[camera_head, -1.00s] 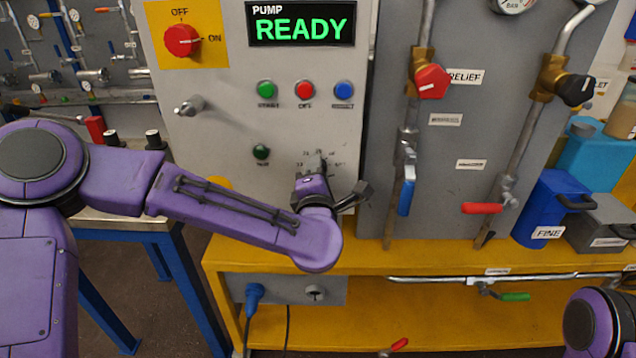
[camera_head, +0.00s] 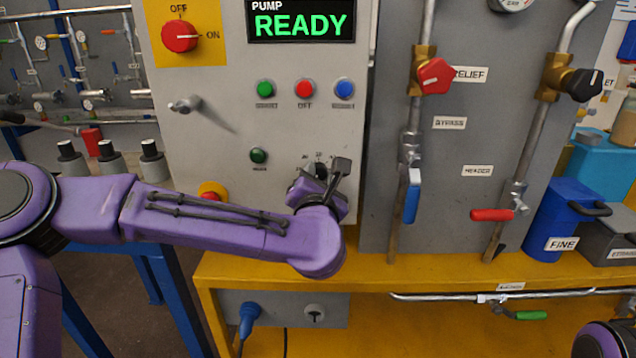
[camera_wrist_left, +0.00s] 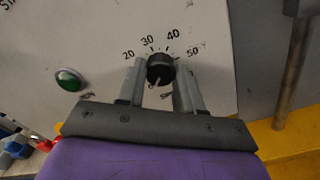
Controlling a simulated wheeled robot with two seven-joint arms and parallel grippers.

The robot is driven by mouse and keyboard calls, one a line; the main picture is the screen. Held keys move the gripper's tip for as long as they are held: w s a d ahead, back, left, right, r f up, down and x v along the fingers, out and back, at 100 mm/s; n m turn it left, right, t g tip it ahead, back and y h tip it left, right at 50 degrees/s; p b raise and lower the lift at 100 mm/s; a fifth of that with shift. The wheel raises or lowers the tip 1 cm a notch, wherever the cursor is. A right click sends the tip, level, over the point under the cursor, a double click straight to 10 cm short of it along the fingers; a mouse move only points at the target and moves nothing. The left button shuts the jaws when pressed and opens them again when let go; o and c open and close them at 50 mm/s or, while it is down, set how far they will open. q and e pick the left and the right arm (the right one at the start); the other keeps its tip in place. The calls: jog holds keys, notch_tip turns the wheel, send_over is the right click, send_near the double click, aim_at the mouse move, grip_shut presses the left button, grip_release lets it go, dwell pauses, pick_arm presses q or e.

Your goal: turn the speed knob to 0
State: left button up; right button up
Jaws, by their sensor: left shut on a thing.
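The speed knob (camera_wrist_left: 160,68) is a small black dial on the grey pump panel, with printed numbers 20, 30, 40 and 50 around its upper side in the left wrist view. A light mark on it points downward there. My left gripper (camera_wrist_left: 160,76) has one finger on each side of the knob and is shut on it. In the head view my left gripper (camera_head: 321,172) is at the panel's lower right, and my wrist hides most of the knob and its scale. My right gripper is out of view.
Above are green (camera_head: 265,88), red (camera_head: 304,89) and blue (camera_head: 344,88) buttons and a red OFF/ON switch (camera_head: 180,36). A dark green button (camera_head: 258,155) is left of the knob. A blue-handled valve (camera_head: 411,200) stands close to the right. The yellow bench (camera_head: 370,271) is below.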

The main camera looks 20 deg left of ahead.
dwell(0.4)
pick_arm(q)
jog(key=o, duration=1)
jog(key=shift+o, duration=0.2)
jog(key=v, duration=1)
jog(key=shift+s+b, duration=0.3)
jog(key=shift+b, duration=0.05)
jog(key=shift+d+r, duration=0.1)
